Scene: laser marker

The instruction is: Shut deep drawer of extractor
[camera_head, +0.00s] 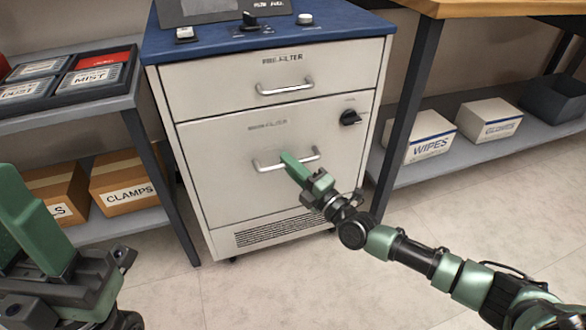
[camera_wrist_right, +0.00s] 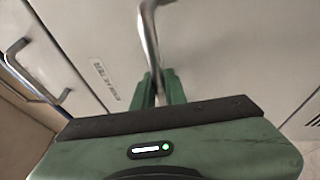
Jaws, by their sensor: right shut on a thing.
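The extractor is a pale cabinet with a blue top (camera_head: 236,42). Its deep lower drawer (camera_head: 222,190) looks flush with the front in the head view. My right gripper (camera_head: 289,165) is at the lower drawer's bar handle (camera_head: 268,167), shut on it. In the right wrist view the handle (camera_wrist_right: 148,30) runs down between the green fingers of my right gripper (camera_wrist_right: 159,92). My left gripper (camera_head: 32,215) is large at the lower left, away from the cabinet; its fingertip gap is not clear.
The shallow upper drawer (camera_head: 225,85) looks closed. A black knob (camera_head: 350,117) sits right of the lower handle. A shelf unit (camera_head: 95,107) with bins and boxes stands left. A workbench (camera_head: 500,8) with boxes below stands right. Floor in front is clear.

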